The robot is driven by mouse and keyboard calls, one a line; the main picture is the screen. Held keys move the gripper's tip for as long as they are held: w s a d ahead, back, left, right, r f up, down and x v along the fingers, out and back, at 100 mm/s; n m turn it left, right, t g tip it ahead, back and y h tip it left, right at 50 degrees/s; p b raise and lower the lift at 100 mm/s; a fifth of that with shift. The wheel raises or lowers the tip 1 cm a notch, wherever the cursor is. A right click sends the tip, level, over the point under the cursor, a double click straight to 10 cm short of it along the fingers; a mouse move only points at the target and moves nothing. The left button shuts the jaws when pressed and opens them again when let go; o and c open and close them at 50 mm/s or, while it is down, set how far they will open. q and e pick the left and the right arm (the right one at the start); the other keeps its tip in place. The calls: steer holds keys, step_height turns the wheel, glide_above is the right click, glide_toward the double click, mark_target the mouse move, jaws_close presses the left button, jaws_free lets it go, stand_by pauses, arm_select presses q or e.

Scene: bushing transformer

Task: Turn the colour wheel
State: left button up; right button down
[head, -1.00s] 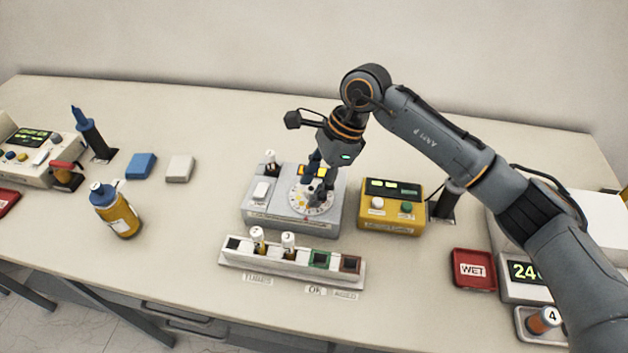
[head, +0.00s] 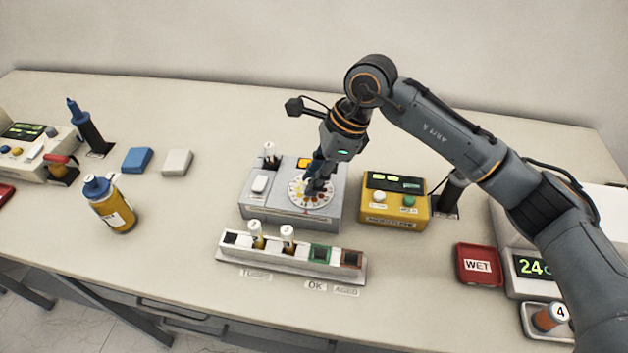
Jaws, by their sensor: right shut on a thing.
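The colour wheel (head: 299,197) is a round white dial with coloured spots on top of a grey box (head: 262,207). The box also bears a pale block and a small tube at its back left. My right gripper (head: 317,189) points down at the right part of the wheel and is shut on it at its middle. The fingers hide the wheel's centre and part of its right side. My left gripper is not in view.
A white rack (head: 270,256) with two numbered tubes stands in front of the box. A yellow meter (head: 394,203) stands close on its right. A red WET tray (head: 479,265) lies further right. A yellow bottle (head: 110,205) stands at the left, with clear table between.

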steer(key=m+t+b, duration=0.1)
steer(key=m+b, duration=0.1)
steer(key=b, duration=0.1)
steer(key=shift+f+m, duration=0.2)
steer(key=shift+m, duration=0.2)
steer(key=shift+s+r+m+t+b, duration=0.15)
steer(key=shift+m+t+b, duration=0.35)
steer(key=shift+m+b, duration=0.55)
steer(key=c, duration=1.2)
jaws_free()
steer(key=shift+o, duration=0.2)
steer(key=shift+r, duration=0.1)
steer(key=v, duration=1.2)
steer(key=shift+a, duration=0.2)
